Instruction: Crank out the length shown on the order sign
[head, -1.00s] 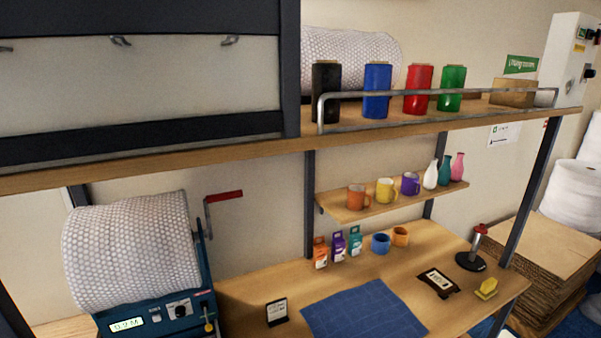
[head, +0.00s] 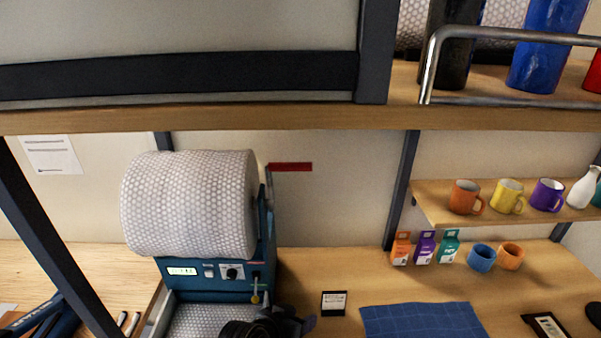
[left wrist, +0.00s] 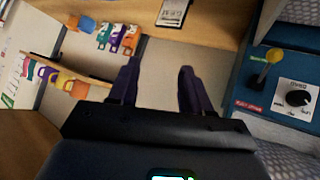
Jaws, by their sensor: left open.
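The bubble-wrap dispenser is a teal machine (head: 215,282) at lower left-centre in the head view, with a large white roll (head: 185,205) on it. Its crank has a red grip (head: 290,167) at the roll's upper right, apart from my gripper. The lit green display (head: 182,271) is too small to read surely. A small order sign (head: 334,303) stands right of the dispenser; its writing is unreadable. My left gripper (head: 306,325) is low before the dispenser's right side. In the left wrist view its fingers (left wrist: 158,75) are apart and empty. My right gripper is not in view.
A blue cutting mat (head: 425,320) lies right of the sign. Small boxes (head: 424,247) and mugs (head: 481,257) stand behind it. A mug shelf (head: 440,205) and a thick upper shelf (head: 300,117) overhang the bench. A yellow-knobbed lever (head: 255,298) is on the dispenser front.

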